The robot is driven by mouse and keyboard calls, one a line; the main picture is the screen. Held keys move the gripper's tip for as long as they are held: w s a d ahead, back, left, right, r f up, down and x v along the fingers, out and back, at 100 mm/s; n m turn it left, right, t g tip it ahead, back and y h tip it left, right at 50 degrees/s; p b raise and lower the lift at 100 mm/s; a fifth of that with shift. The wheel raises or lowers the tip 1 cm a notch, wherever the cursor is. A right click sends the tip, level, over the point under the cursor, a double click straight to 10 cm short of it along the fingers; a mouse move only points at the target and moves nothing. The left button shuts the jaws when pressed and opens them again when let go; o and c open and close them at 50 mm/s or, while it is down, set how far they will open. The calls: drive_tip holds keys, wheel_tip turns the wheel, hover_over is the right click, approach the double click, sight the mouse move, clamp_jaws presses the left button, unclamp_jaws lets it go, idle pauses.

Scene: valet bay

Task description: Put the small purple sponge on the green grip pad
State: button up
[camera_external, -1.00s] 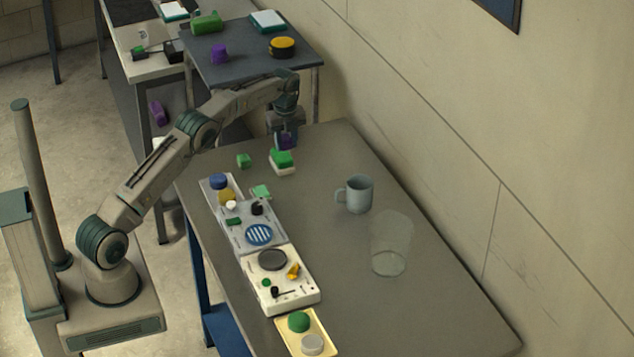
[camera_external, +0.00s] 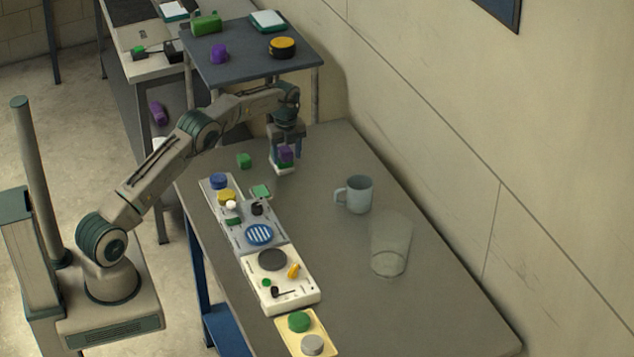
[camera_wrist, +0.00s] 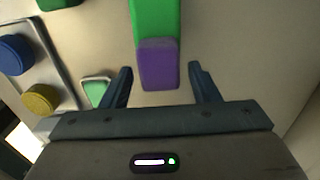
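The small purple sponge (camera_external: 286,154) sits between the two fingers of my gripper (camera_external: 287,148), over the green-topped block with a white base (camera_external: 284,169). In the wrist view, the purple sponge (camera_wrist: 158,65) has a gap to each finger, so my gripper (camera_wrist: 161,78) looks open around it. The green block (camera_wrist: 156,17) shows just beyond it. Whether the sponge rests on the block is hard to tell. A small flat green pad with a pale rim (camera_external: 262,191) lies to the front left, and also shows in the wrist view (camera_wrist: 96,92).
A green cube (camera_external: 244,161) stands left of my gripper. Control panels with blue and yellow knobs (camera_external: 227,196) run along the table's left side. A mug (camera_external: 357,194) and a clear glass (camera_external: 390,245) stand to the right. The table's far right is bare.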

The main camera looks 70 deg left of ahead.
sight(287, 151)
wheel_tip(287, 151, up, 12)
drive_tip(key=s+d+r+n+t, duration=0.1)
drive_tip(key=s+d+r+n, duration=0.25)
drive_tip(key=d+r, duration=0.65)
drive_tip(key=s+d+r+n+t, duration=0.1)
drive_tip(key=s+d+r+n, duration=0.55)
drive_tip(key=s+d, duration=0.35)
drive_tip(key=s+d+f+n, duration=0.2)
drive_tip(key=s+d, duration=0.2)
drive_tip(key=s, duration=0.4)
drive_tip(key=s+d+f+n+t, duration=0.1)
drive_tip(key=s+d+f+n, duration=0.2)
drive_tip(key=s, duration=0.6)
drive_tip(key=s+d+f+n, duration=0.3)
drive_tip(key=s+d, duration=0.2)
drive_tip(key=s, duration=0.4)
drive_tip(key=shift+d+f+t, duration=0.15)
drive_tip(key=shift+d+t, duration=0.15)
drive_tip(key=shift+t, duration=0.1)
